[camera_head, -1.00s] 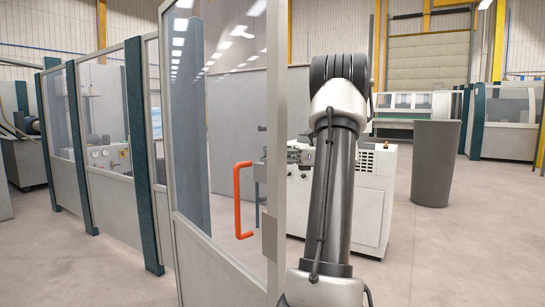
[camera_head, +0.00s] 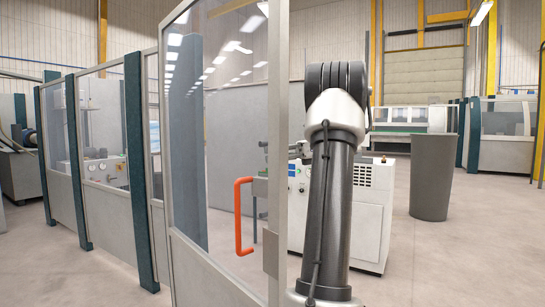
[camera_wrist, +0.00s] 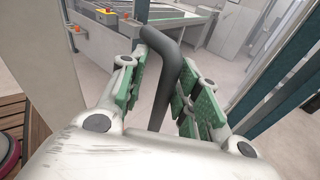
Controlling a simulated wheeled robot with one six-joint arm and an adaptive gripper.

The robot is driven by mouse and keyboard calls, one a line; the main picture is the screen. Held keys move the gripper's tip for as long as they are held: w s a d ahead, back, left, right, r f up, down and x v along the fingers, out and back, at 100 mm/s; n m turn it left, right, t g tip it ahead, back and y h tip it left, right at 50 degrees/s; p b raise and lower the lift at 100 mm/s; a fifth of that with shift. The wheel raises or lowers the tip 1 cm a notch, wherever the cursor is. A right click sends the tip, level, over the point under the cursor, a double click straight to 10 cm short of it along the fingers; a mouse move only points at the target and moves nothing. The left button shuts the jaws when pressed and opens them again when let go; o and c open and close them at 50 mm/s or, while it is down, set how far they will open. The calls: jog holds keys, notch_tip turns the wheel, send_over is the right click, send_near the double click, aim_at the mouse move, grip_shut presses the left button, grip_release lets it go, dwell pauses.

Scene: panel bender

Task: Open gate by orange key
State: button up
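The gate (camera_head: 226,240) is a clear-panelled, grey-framed door in the foreground of the head view, standing at an angle to the fence line. An orange handle (camera_head: 239,214) stands upright near its right edge. In the wrist view, a dark grey bent bar (camera_wrist: 163,80) runs between the green-padded fingers of my gripper (camera_wrist: 165,88). The fingers stand apart on both sides of it. A gap shows on the left, and the right pad lies close to the bar; contact is unclear. My arm hides part of the gate's surroundings. No separate orange key can be made out.
A fence with teal posts (camera_head: 134,160) runs along the left. Behind my arm stands a white cabinet (camera_head: 372,215). A grey bin (camera_head: 432,178) stands to the right. Floor at right is clear.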

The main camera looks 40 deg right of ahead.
jog(key=w+d, duration=0.1)
jog(key=d, duration=0.7)
jog(key=shift+w+d+r, duration=0.15)
jog(key=shift+d+r, duration=0.1)
jog(key=shift+r, duration=0.05)
dwell(0.3)
